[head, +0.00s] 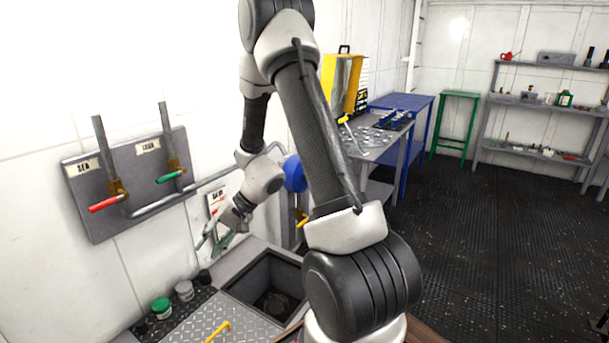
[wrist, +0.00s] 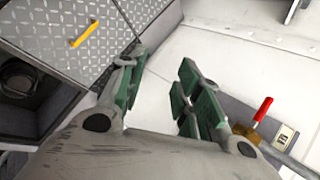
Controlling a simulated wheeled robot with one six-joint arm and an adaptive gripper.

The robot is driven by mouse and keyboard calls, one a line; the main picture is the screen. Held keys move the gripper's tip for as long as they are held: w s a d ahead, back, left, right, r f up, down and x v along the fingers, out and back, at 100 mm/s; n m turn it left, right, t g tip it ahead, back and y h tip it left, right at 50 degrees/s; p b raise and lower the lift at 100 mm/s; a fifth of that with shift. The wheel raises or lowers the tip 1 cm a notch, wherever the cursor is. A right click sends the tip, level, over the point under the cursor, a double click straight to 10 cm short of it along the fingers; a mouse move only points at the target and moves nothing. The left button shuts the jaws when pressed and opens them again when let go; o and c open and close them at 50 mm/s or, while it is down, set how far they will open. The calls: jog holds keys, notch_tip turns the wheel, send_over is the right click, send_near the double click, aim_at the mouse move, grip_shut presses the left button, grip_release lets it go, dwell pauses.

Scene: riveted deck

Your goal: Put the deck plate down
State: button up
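The deck plate (head: 192,322) is grey diamond-pattern metal with a yellow handle (head: 217,331). It lies at the bottom of the head view, beside a square opening (head: 268,283), and looks flat; its near part is cut off by the picture edge. In the wrist view the plate (wrist: 55,30) and its yellow handle (wrist: 84,33) are at the upper left, next to the dark opening (wrist: 25,95). My gripper (head: 222,232) is above and behind the opening, near the wall, apart from the plate. In the wrist view its green-padded fingers (wrist: 160,65) are spread with nothing between them.
A wall panel (head: 130,180) carries a red-handled lever (head: 105,204) and a green-handled lever (head: 170,177). A green-capped jar (head: 161,308) and a grey one (head: 184,290) stand behind the plate. A workbench (head: 370,140) stands farther back. The floor (head: 490,230) at right is clear.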

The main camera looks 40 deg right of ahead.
jog(key=s+d+r+n+g+h, duration=0.1)
jog(key=s+r+n, duration=0.1)
jog(key=s+r, duration=0.5)
jog(key=s+d+r+n+h, duration=0.15)
jog(key=s+r, duration=0.25)
jog(key=r, duration=0.5)
jog(key=s+d+r+n+t+h, duration=0.1)
jog(key=s+d+r+h, duration=0.1)
jog(key=s+d+r, duration=0.3)
jog(key=s+d+r+n+t+h, duration=0.1)
jog(key=s+d+r+h, duration=0.2)
jog(key=s, duration=0.5)
jog(key=shift+s+d+r+n, duration=0.35)
jog(key=shift+s+d+r, duration=0.05)
jog(key=shift+d+r, duration=0.55)
